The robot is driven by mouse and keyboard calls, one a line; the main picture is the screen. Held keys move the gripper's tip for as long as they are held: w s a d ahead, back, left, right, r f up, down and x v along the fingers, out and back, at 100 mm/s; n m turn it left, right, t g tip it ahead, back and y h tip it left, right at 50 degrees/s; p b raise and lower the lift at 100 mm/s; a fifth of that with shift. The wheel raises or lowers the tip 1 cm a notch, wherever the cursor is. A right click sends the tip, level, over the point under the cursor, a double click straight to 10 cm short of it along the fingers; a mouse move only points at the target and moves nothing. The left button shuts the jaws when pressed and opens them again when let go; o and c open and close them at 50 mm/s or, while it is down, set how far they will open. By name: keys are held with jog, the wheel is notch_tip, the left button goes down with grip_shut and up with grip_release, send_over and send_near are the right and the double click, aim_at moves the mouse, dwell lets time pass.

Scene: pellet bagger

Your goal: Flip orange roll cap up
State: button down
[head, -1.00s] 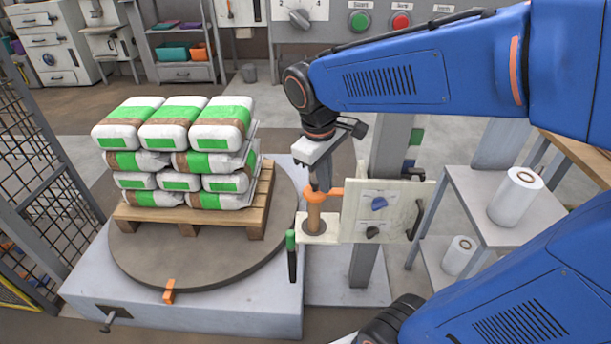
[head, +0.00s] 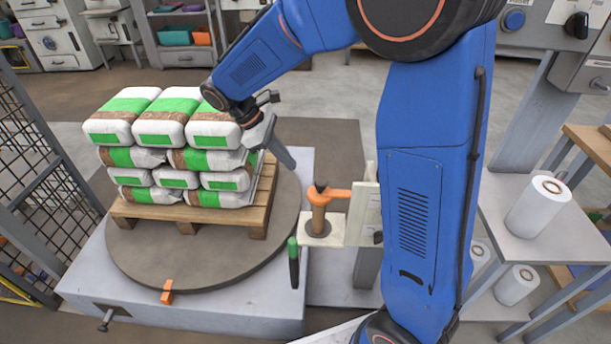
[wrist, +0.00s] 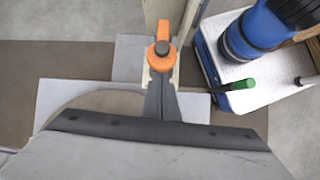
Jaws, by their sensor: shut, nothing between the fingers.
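The orange cap (head: 335,194) lies level over the top of a brown upright core (head: 318,218), with a dark tip poking up through its ring. Its arm reaches right towards a pale upright panel (head: 362,210). In the wrist view the orange cap (wrist: 162,58) shows ahead of the fingers, its arm running up the picture. My gripper (head: 287,160) is shut and empty, up and left of the cap and apart from it, in front of the stacked bags. The shut fingers also show in the wrist view (wrist: 160,95).
White and green bags (head: 160,130) are stacked on a wooden pallet (head: 210,219) on a round turntable (head: 140,262). A green-topped handle (head: 293,248) stands just left of the core. White film rolls (head: 538,205) stand on shelves at right. A mesh fence (head: 35,170) bounds the left.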

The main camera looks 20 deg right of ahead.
aim_at(320, 180)
jog(key=x, duration=1)
jog(key=shift+r, duration=0.15)
jog(key=shift+s+d+r+y, duration=0.1)
jog(key=shift+r+y, duration=0.25)
jog(key=shift+y, duration=0.05)
jog(key=shift+r, duration=0.1)
jog(key=shift+s+d+r+t+y, duration=0.15)
jog(key=shift+d+r+t+y, duration=0.3)
jog(key=shift+r+y, duration=0.35)
jog(key=d+r+y, duration=0.1)
jog(key=d+r+t+y, duration=0.1)
jog(key=shift+s+r, duration=0.4)
jog(key=shift+s+d+r+t+y, duration=0.25)
jog(key=shift+d+r+y, duration=0.3)
jog(key=shift+y, duration=0.15)
jog(key=shift+s+d+r+t+y, duration=0.2)
jog(key=shift+d+r+y, duration=0.3)
jog(key=shift+y, duration=0.2)
jog(key=shift+s+d+r, duration=0.25)
jog(key=shift+d+r, duration=0.05)
jog(key=shift+d, duration=0.3)
